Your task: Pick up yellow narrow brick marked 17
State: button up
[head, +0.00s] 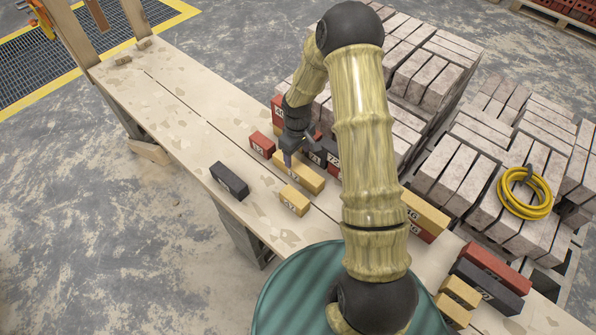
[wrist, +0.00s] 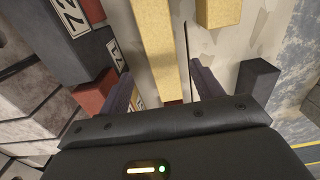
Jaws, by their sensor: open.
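A long narrow yellow brick (head: 307,176) lies on the plank table below my gripper in the head view; my arm hides part of it. I cannot read its mark clearly. In the wrist view the long yellow brick (wrist: 157,48) runs up from between the two fingers. A shorter yellow brick (head: 295,199) lies in front, and also shows at the top of the wrist view (wrist: 218,12).
A black brick (head: 229,180) lies to the left and a small red brick (head: 262,144) behind. Dark and red bricks, one marked 72 (wrist: 70,14), stand close beside the long yellow one. More bricks lie right; grey block stacks (head: 440,80) stand behind.

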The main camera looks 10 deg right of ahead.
aim_at(298, 166)
notch_tip(298, 166, down, 2)
jog(key=shift+f, duration=0.1)
jog(key=f, duration=0.4)
jog(key=shift+s, duration=0.4)
jog(key=shift+f, duration=0.55)
jog(key=shift+c, duration=0.3)
jog(key=shift+w+r, duration=0.1)
grip_shut()
